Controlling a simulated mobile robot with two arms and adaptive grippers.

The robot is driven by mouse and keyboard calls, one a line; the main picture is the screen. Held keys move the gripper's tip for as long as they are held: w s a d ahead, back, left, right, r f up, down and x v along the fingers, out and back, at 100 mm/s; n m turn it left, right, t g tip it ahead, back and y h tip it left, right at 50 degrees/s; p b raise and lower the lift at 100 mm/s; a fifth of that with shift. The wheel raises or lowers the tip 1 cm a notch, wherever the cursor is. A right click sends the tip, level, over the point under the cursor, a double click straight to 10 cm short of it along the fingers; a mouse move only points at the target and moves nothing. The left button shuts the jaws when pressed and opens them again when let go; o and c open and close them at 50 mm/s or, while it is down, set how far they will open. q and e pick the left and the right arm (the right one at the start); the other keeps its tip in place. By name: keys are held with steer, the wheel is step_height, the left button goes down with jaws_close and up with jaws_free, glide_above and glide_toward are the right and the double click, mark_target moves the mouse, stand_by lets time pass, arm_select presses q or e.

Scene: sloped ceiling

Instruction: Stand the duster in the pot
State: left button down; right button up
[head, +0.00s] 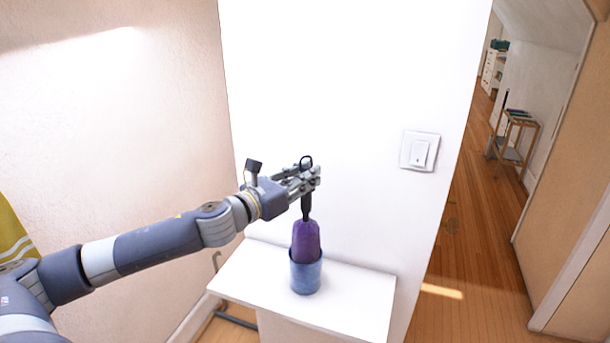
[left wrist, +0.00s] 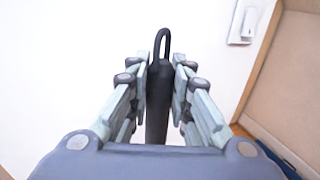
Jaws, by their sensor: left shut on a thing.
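The duster (head: 306,240) has a purple head and a black handle with a loop at its top end. It is upright, head down, with the lower part of the head hidden inside the blue pot (head: 306,277). The pot stands on a small white table (head: 347,297). My left gripper (head: 308,180) is shut on the duster's black handle, above the purple head. In the left wrist view the black handle (left wrist: 159,95) runs between the two fingers, with its loop beyond them. Whether the head touches the pot's bottom is hidden. My right gripper is not in view.
A white wall stands right behind the table, with a light switch (head: 419,151) on it. Bare table top lies on both sides of the pot. At the right, a wooden-floored passage holds a small shelf stand (head: 517,140) far back.

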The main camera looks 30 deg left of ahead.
arm_select(q)
steer(key=shift+f, duration=0.25)
steer(key=c, duration=1.4)
jaws_free()
steer(key=shift+o, duration=0.2)
steer(key=s+a, duration=0.1)
steer(key=s, duration=1.1)
steer(key=shift+a, duration=0.4)
steer(key=shift+w+a, duration=0.1)
